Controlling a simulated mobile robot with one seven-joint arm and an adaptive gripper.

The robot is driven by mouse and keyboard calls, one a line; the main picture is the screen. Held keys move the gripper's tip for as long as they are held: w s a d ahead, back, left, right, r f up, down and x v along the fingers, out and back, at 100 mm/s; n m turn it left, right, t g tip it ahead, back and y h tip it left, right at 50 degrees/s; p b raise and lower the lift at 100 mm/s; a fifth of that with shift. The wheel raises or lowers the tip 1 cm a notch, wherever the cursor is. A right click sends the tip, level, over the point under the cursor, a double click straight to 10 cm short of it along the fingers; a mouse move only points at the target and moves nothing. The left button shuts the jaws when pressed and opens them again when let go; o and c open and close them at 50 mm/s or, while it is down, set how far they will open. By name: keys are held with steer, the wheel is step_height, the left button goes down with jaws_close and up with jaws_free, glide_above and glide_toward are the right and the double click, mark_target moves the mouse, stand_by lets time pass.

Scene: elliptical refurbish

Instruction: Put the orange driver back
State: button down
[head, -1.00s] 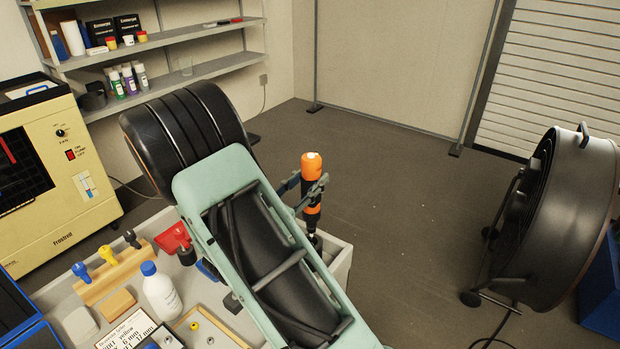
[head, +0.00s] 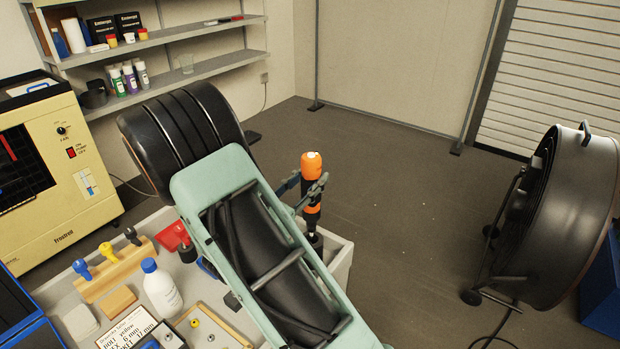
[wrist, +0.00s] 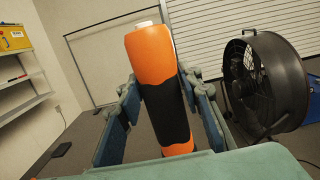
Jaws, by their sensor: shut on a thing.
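The orange driver (head: 311,164), orange and black with a pale spot on top, stands nearly upright in the head view. My gripper (head: 306,188) is shut on its black middle, with one finger on each side. In the wrist view the driver (wrist: 152,58) fills the space between the fingers (wrist: 162,100). Its thin metal lower end points down at a dark round holder (head: 316,241) by the right corner of the grey tray (head: 342,262). I cannot tell whether the tip is inside the holder or just above it. My arm hides the tray's middle.
On the tray stand a white bottle (head: 162,290), a wooden rack with coloured handles (head: 112,270), a red piece (head: 174,238) and a printed card (head: 128,332). A large black fan (head: 555,220) stands at the right. The floor between the tray and fan is clear.

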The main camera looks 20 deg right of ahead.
mark_target(306, 210)
steer(key=shift+f+b, duration=1.55)
steer(key=shift+f, duration=0.75)
steer(key=shift+f+b, duration=1)
steer(key=shift+f, duration=0.45)
steer(key=shift+f+b, duration=0.3)
steer(key=shift+f, duration=0.1)
steer(key=c, duration=1.3)
jaws_free()
